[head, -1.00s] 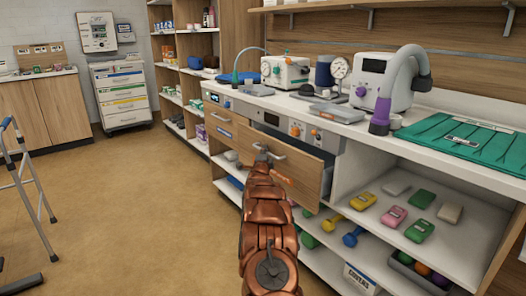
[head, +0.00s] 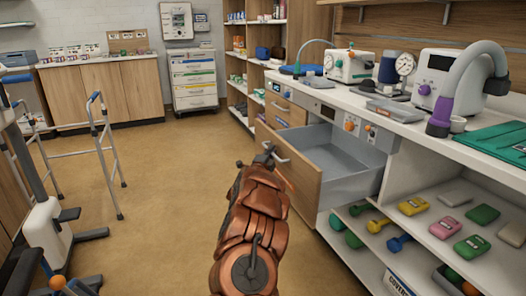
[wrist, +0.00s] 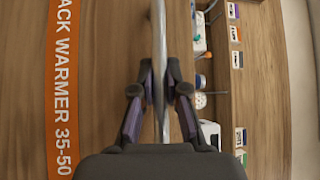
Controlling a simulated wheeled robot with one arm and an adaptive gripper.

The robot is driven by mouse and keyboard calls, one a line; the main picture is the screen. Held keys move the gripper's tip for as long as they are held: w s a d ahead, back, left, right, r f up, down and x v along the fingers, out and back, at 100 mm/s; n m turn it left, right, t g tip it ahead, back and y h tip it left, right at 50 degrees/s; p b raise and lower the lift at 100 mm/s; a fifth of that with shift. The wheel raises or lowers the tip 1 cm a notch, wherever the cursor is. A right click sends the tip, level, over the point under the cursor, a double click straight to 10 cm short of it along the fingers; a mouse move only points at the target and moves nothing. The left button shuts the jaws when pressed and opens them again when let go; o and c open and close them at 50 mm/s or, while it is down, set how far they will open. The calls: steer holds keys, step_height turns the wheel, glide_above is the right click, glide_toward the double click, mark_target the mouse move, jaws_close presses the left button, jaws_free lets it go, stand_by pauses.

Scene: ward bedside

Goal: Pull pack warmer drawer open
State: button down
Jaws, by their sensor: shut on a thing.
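The pack warmer drawer (head: 300,174) stands well out from the cabinet, with its grey, empty-looking inside showing in the head view. Its wooden front (wrist: 100,60) fills much of the wrist view and carries an orange strip (wrist: 62,100) reading "ACK WARMER 35-50". My gripper (wrist: 160,92) is shut on the metal bar handle (wrist: 159,30), one finger on each side of it. In the head view my gripper (head: 268,156) is at the drawer front, partly hidden by my arm.
The counter (head: 400,110) above holds devices and a grey tray (head: 387,109). An open shelf (head: 430,245) with coloured packs and dumbbells lies right of the drawer. A walking frame (head: 105,150) stands left. The floor (head: 180,170) between is clear.

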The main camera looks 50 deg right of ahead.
steer(key=shift+w+a, duration=0.15)
steer(key=shift+a, duration=0.1)
steer(key=c, duration=1.2)
jaws_free()
steer(key=shift+v, duration=6)
steer(key=shift+r, duration=0.1)
